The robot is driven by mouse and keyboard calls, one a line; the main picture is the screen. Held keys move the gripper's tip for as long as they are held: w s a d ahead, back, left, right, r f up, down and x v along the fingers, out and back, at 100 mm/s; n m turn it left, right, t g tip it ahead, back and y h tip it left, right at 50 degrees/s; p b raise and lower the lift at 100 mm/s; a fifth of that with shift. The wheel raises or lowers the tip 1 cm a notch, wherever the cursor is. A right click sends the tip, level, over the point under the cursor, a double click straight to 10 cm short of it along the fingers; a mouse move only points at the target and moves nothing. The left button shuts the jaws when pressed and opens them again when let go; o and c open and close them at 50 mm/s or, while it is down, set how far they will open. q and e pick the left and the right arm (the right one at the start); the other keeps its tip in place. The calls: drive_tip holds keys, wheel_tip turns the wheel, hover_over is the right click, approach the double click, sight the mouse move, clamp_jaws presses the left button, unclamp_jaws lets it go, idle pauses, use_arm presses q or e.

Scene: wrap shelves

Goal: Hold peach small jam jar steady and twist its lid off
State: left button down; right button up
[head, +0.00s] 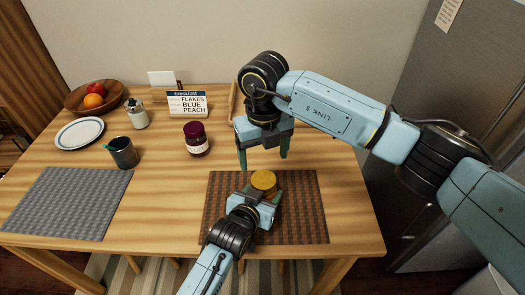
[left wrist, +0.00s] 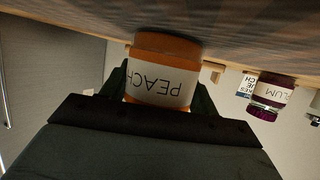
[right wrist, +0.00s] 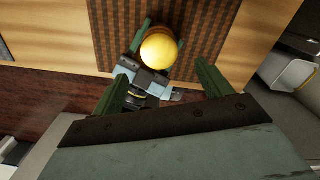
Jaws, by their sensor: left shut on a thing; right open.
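The peach jam jar has a yellow lid (head: 263,181) and stands on the brown woven placemat (head: 303,206). In the left wrist view the jar (left wrist: 160,88) shows its orange body and PEACH label, upside down in that picture. My left gripper (head: 262,192) is shut around the jar's body. My right gripper (head: 262,160) is open and empty, above and behind the jar, fingers pointing down. In the right wrist view the yellow lid (right wrist: 159,48) is on the jar, beyond and between my right fingers, apart from them.
A plum jam jar (head: 196,139) stands left of my right gripper. A menu card (head: 187,104), a fruit bowl (head: 94,97), a plate (head: 80,133), a dark mug (head: 123,153) and a small glass jar (head: 136,114) are further left. A grey placemat (head: 68,203) lies at the front left.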

sight(263, 179)
wheel_tip(263, 179, down, 7)
drive_tip(key=shift+f, duration=0.2)
idle(0.3)
drive_tip(key=c, duration=0.9)
drive_tip(key=o, duration=1)
drive_tip(key=shift+c, duration=0.2)
drive_tip(key=shift+r, duration=2.3)
drive_tip(key=shift+c, duration=0.3)
wheel_tip(263, 179, up, 3)
drive_tip(key=m, duration=0.4)
drive_tip(key=shift+r, duration=0.1)
wheel_tip(263, 179, down, 8)
drive_tip(key=shift+r, duration=0.1)
